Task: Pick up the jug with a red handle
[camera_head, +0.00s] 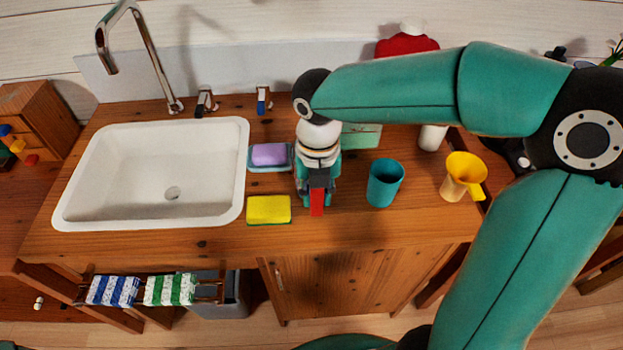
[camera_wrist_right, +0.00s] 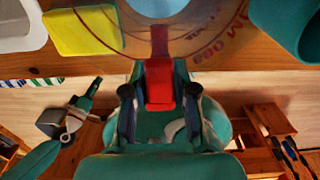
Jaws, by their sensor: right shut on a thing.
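The jug (camera_wrist_right: 205,32) is clear, with red markings on its wall and a red handle (camera_wrist_right: 159,82). In the head view the red handle (camera_head: 317,204) shows at the counter's front, just below my right gripper (camera_head: 317,182); my wrist hides most of the jug there. In the right wrist view the fingers of my right gripper (camera_wrist_right: 160,95) stand on both sides of the handle and are shut on it. I cannot tell whether the jug touches the counter. My left gripper is not in view.
A yellow sponge (camera_head: 268,210) and a purple sponge (camera_head: 270,154) lie left of the gripper, beside the white sink (camera_head: 85,205). A teal cup (camera_head: 385,183) and a yellow cup (camera_head: 463,177) stand to the right. Bare counter (camera_head: 345,232) runs along the front.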

